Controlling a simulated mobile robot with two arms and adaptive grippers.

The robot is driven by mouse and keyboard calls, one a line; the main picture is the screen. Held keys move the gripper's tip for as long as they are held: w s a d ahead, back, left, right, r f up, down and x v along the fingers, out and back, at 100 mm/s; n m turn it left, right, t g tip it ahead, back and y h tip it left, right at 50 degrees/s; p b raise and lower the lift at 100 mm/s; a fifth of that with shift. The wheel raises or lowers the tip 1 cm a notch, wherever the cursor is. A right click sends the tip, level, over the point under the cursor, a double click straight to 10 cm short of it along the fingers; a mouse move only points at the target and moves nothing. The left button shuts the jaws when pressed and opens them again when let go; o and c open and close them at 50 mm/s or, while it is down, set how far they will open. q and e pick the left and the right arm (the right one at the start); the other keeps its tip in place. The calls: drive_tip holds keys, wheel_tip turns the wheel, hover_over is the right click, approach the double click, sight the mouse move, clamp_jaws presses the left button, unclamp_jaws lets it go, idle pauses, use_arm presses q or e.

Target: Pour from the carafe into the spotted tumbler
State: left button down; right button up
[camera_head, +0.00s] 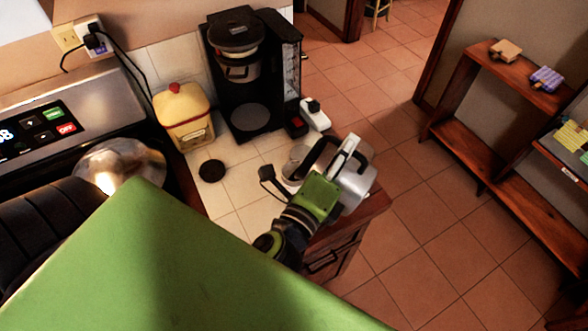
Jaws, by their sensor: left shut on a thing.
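The carafe (358,188), a silver-grey vessel with a black handle, is over the counter's right corner. My left gripper (341,160) is shut on it, seemingly at the handle; the gripper and wrist cover part of its body. I cannot tell its exact tilt or whether anything flows. A small greyish glass-like vessel (296,161) shows just left of the carafe, partly hidden by it and the wrist. It may be the spotted tumbler, but I cannot make out spots. My right gripper is not in view.
A black coffee maker (250,120) stands behind, beside a yellow canister with a red knob (184,115). A round black lid (212,171) lies on the tiled counter. The stove (45,130) is at left. The counter ends just right of the carafe.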

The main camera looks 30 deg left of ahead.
use_arm(q)
drive_tip(key=shift+a+r, duration=0.1)
drive_tip(key=shift+r, duration=0.15)
drive_tip(key=shift+a, duration=0.15)
drive_tip(key=shift+a+r, duration=0.15)
